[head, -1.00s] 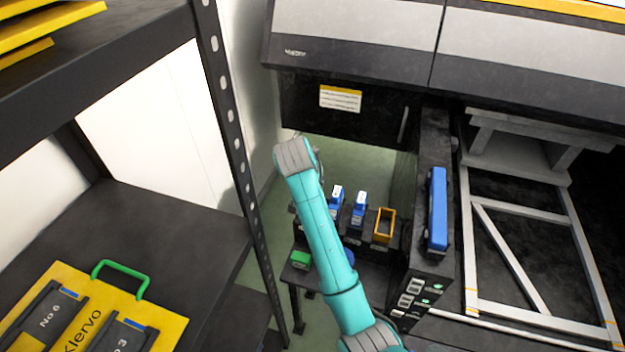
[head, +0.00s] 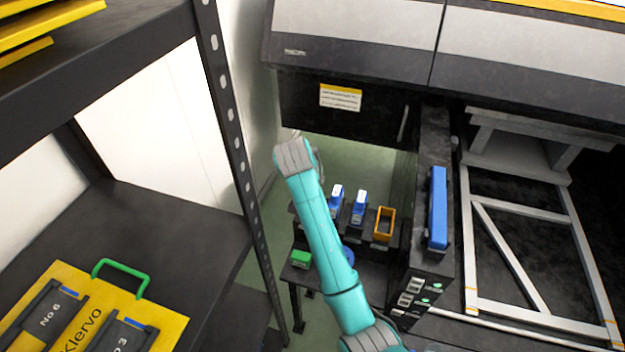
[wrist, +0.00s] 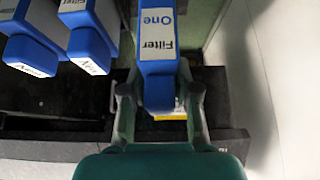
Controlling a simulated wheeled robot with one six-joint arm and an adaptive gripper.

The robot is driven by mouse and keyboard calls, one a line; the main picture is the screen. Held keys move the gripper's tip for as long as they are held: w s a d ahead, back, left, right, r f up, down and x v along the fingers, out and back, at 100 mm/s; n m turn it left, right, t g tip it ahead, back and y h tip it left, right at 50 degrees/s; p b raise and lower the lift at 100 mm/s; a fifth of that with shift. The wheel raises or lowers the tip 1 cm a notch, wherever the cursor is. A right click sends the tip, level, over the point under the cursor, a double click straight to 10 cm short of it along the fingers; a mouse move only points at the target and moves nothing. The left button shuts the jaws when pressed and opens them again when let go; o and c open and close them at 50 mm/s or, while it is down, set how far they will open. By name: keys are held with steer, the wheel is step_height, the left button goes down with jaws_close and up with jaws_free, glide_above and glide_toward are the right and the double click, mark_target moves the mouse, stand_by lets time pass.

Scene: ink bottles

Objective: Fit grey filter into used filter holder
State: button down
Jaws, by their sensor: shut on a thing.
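My gripper (wrist: 160,92) is shut on a blue filter (wrist: 160,55) with a white label reading "Filter One", seen in the wrist view. Its fingers lie along both sides of the filter's lower end. A black ledge with a partly covered yellow-and-white label (wrist: 172,117) shows just below the held filter. I cannot tell whether the filter touches the ledge or sits in a holder. No grey filter can be made out. In the head view my arm hides the gripper and the held filter.
Two blue filters with white labels (wrist: 28,50) (wrist: 88,45) stand left of the held one; they also show on the black stand in the head view (head: 359,208). An orange bin (head: 384,224) and a green box (head: 301,259) are close by. A pale wall (wrist: 285,70) bounds the right side.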

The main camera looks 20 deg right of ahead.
steer(key=shift+f, duration=2.2)
stand_by(0.5)
steer(key=c, duration=0.8)
jaws_free()
steer(key=shift+o, duration=0.2)
steer(key=shift+r, duration=4)
